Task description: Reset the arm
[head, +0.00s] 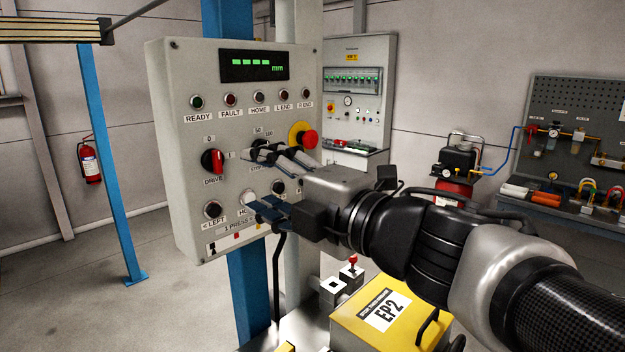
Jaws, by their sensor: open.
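My arm (430,235) reaches in from the right edge. My gripper (268,182) is open and empty, its two fingers spread one above the other and pointing left at the control panel (180,120). The fingers cover part of the panel's lower right, including some labels and buttons. I cannot tell whether the fingertips touch the panel. The panel has a green "mm" display (253,66), a row of indicator lamps (258,97), a red drive switch (212,161) and a red emergency stop button (305,136).
A yellow case marked EP2 (345,318) stands below my arm. A small box with a red-topped lever (351,270) is beside it. A blue post (250,290) stands under the panel. A grey cabinet (383,60) and a tool bench (570,205) are behind. Open floor (70,300) lies at left.

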